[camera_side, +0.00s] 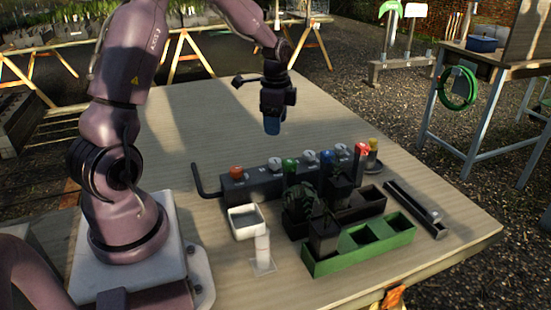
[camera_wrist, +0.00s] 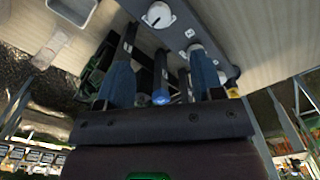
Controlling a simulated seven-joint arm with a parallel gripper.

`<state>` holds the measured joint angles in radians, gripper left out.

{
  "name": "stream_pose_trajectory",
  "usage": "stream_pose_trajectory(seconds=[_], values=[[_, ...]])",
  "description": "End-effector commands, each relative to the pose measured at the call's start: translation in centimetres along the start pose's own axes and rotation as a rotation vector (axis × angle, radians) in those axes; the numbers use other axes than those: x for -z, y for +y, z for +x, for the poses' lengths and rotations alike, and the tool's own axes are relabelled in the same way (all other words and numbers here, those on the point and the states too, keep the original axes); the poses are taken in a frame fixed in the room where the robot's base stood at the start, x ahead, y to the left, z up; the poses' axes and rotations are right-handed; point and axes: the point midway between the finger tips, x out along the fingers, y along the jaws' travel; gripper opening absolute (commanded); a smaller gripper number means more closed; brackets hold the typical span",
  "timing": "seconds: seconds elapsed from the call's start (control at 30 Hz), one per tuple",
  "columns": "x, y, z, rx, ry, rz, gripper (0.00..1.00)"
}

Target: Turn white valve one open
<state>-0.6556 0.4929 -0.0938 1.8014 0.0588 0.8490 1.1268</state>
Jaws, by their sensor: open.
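A dark valve manifold (camera_side: 262,185) lies on the table with several coloured knobs and white round dials on top. White dials show at its left (camera_side: 275,164), middle (camera_side: 308,157) and right (camera_side: 341,150); which is valve one I cannot read. In the wrist view one white dial (camera_wrist: 158,15) with a dark pointer mark is at the top, and another (camera_wrist: 197,52) is partly hidden behind my right finger. My gripper (camera_side: 272,124) has blue fingertips pointing down, above the table behind the manifold. In the wrist view my gripper (camera_wrist: 162,82) is open, its fingers apart, touching no dial.
A dark rail (camera_side: 415,207) lies at right. The table behind the manifold is clear.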

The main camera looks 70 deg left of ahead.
Motion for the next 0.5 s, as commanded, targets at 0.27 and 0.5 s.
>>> stream_pose_trajectory(seconds=[0.27,0.5], values=[[-0.1,0.2,6.0,-0.006,-0.003,-0.001,0.61],[-0.1,0.1,9.8,-0.003,-0.002,-0.002,0.61]])
